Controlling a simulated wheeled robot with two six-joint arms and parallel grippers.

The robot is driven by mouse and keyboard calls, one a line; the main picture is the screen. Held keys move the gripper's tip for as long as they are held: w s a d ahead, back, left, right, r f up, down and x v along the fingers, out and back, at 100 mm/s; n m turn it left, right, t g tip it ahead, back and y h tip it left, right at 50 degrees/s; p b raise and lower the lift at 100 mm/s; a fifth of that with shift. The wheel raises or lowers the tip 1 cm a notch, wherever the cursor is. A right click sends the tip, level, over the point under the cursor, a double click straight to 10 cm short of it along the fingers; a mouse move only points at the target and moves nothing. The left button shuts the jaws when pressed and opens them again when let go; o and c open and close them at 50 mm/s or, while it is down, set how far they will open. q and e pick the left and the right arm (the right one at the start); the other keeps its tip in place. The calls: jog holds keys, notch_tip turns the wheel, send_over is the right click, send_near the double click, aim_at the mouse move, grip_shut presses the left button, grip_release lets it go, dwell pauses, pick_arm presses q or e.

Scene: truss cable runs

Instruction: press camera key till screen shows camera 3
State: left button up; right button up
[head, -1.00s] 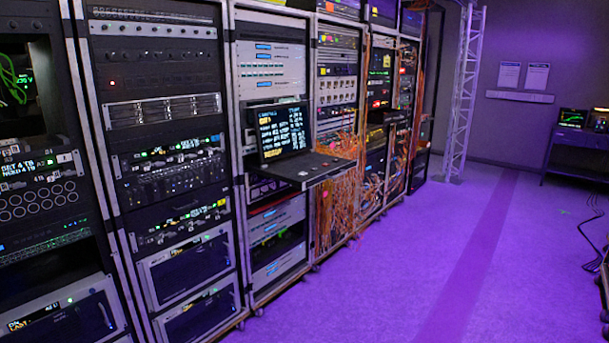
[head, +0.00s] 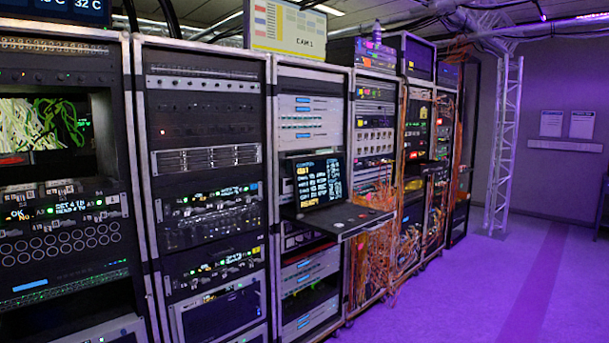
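A pale screen (head: 287,27) on top of the middle rack reads "CAM 1" along its lower part, with small coloured blocks at its left. A dark flip-up screen (head: 320,181) with white and yellow text stands on a pull-out tray (head: 364,222) of the same rack. Small round buttons (head: 338,225) sit near the tray's front edge; their labels are too small to read, so I cannot tell whether one is the camera key. Neither of my grippers is in view.
A rack at the left holds a monitor (head: 46,125) showing pale and green cables. The pull-out tray juts into the aisle. Orange cables (head: 372,262) hang beside it. The purple-lit floor (head: 450,295) is clear at the right, before a lattice truss (head: 505,145).

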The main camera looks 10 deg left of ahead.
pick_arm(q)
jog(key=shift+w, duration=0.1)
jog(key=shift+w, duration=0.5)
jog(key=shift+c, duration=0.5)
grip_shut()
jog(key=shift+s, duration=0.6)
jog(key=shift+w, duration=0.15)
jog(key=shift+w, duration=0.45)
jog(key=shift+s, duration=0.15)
